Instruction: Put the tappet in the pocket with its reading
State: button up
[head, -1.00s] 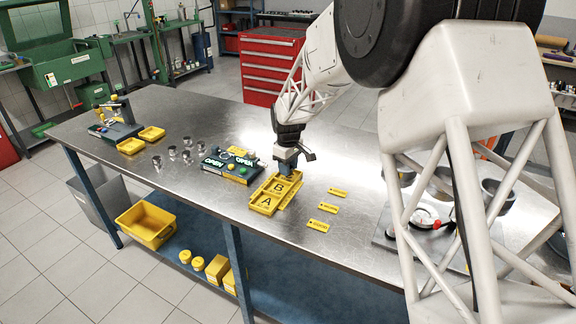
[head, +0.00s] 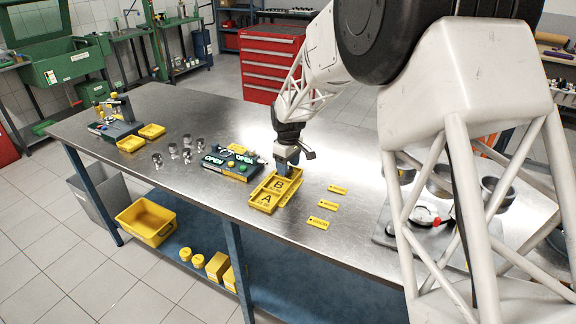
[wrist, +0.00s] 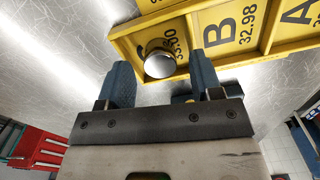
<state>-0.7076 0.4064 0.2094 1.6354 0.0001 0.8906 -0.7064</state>
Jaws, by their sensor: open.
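A yellow tray (head: 262,207) lies on the bench, with pockets lettered A and B showing in the head view. In the wrist view the tray (wrist: 287,45) shows A, B marked 32.98 (wrist: 229,42), and a third pocket marked 33.00, its letter partly covered. A round shiny metal tappet (wrist: 159,65) is at the 33.00 pocket and hides part of its marking; I cannot tell how deep it sits. My gripper (wrist: 162,72) is open, with one blue finger on each side of the tappet. In the head view my gripper (head: 286,168) is over the tray's far end.
Several metal tappets (head: 173,150) stand left of a gauge unit (head: 232,165) whose two displays read OPEN. Small yellow tags (head: 328,205) lie right of the tray. Two yellow bins (head: 131,145) and a blue-based device (head: 117,130) stand at the bench's left end.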

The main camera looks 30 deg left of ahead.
aim_at(290, 168)
notch_tip(290, 168, up, 13)
dwell(0.7)
dwell(0.8)
jog(key=s+d+r+m, duration=0.3)
jog(key=d+r, duration=0.1)
jog(key=d, duration=0.8)
jog(key=s+d+r+m+t, duration=0.15)
jog(key=s+d+r, duration=0.25)
jog(key=d, duration=0.7)
jog(key=s+d+r+m, duration=0.3)
jog(key=d, duration=0.9)
jog(key=s+d+f+m, duration=0.2)
jog(key=s+d+m, duration=0.2)
jog(key=s+d, duration=0.7)
jog(key=s+d+f+m+t, duration=0.1)
jog(key=s+d+f+m, duration=0.2)
jog(key=s+d, duration=0.9)
jog(key=shift+s+m, duration=0.95)
jog(key=shift+s, duration=1.4)
